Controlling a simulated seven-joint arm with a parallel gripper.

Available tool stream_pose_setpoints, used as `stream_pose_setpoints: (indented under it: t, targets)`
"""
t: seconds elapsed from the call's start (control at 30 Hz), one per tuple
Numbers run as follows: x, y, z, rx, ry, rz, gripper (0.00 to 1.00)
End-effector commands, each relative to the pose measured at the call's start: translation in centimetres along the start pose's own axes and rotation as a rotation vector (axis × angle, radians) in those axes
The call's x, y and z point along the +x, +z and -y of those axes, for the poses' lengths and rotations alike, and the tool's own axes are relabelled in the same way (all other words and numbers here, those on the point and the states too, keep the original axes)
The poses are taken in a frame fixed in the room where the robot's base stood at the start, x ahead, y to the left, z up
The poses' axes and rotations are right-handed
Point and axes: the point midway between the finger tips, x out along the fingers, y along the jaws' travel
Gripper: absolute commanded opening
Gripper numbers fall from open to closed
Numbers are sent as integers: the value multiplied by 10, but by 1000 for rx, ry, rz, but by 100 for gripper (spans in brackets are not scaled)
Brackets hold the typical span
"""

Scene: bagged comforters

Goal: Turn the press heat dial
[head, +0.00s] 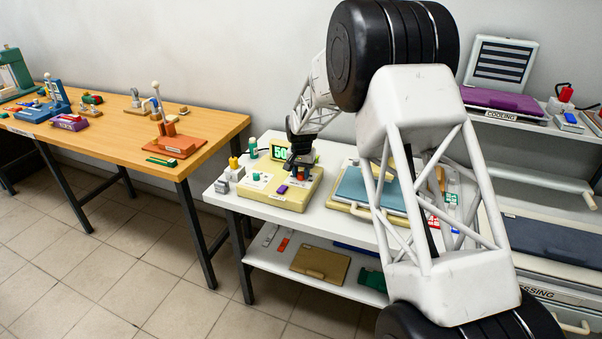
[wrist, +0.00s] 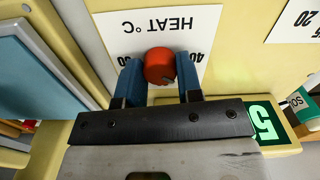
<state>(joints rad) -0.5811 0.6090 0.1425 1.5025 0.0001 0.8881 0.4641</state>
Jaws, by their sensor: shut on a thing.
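The heat dial (wrist: 159,62) is a red round knob on a white plate with upside-down "HEAT °C" lettering, seen in the wrist view. My gripper (wrist: 160,75) has its two blue fingers on either side of the knob, shut on it. The press control box (head: 268,192) is pale yellow and stands on the white table in the head view. My gripper (head: 300,168) comes down on its right part there, and a little red shows under it. A green lit display (head: 280,152) behind reads about 50, partly hidden by my gripper; only a 5 shows clearly in the wrist view.
A blue-topped pad (head: 372,190) lies to the right of the box. A wooden bench (head: 215,130) with fixtures is further left. Tiled floor in front is clear.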

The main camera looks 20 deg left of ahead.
Motion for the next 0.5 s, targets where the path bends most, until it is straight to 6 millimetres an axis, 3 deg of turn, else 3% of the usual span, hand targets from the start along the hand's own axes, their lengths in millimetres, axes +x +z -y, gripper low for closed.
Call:
stream_pose_setpoints:
  t: [0.5]
  targets:
    - [-1, -1, 0, -408, -1, -2, 10]
